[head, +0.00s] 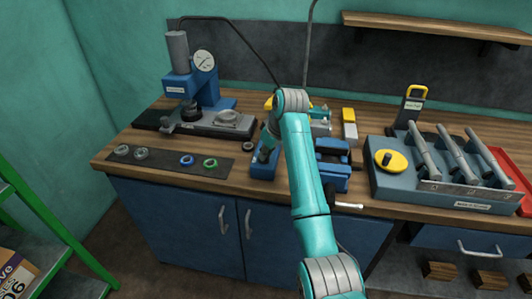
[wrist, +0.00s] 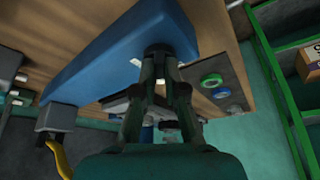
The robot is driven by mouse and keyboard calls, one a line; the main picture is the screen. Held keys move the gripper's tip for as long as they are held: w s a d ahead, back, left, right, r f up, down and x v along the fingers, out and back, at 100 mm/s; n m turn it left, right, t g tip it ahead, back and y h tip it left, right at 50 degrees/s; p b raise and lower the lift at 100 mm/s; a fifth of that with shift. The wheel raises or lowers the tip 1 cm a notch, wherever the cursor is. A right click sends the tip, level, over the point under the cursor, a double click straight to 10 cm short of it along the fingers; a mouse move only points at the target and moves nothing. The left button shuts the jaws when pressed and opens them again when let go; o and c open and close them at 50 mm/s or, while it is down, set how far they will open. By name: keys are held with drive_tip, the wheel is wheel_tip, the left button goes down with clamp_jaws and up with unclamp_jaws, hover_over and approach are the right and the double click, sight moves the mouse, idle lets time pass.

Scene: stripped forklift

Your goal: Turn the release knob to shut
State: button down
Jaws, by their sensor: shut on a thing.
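A long blue body (wrist: 105,62) fills the upper left of the wrist view, tilted in the picture. A dark round knob (wrist: 157,48) sits at its near end. My gripper (wrist: 158,62) has its fingertips closed in on this knob. In the head view my arm reaches down to the bench and my gripper (head: 266,150) is at the blue base (head: 262,168) by the front edge. The knob is too small and hidden to make out there, and its turn angle cannot be told.
A blue press with a gauge (head: 204,61) stands at the left. Several rings lie on a dark mat (head: 172,164) along the front. A blue vise (head: 333,170) is close on the right.

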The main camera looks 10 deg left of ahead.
drive_tip(key=m, duration=0.1)
drive_tip(key=m+h, duration=0.1)
drive_tip(key=m, duration=0.1)
drive_tip(key=m+t, duration=0.1)
drive_tip(key=m, duration=0.1)
drive_tip(key=shift+s+a, duration=0.2)
drive_tip(key=shift+a, duration=0.05)
drive_tip(key=m+h, duration=0.1)
drive_tip(key=m, duration=0.3)
drive_tip(key=m+h, duration=0.1)
drive_tip(key=shift+a+m+t+h, duration=0.25)
drive_tip(key=shift+m+t+h, duration=0.05)
drive_tip(key=shift+m, duration=0.1)
idle(0.3)
drive_tip(key=c, duration=1.2)
unclamp_jaws()
drive_tip(key=shift+c, duration=0.2)
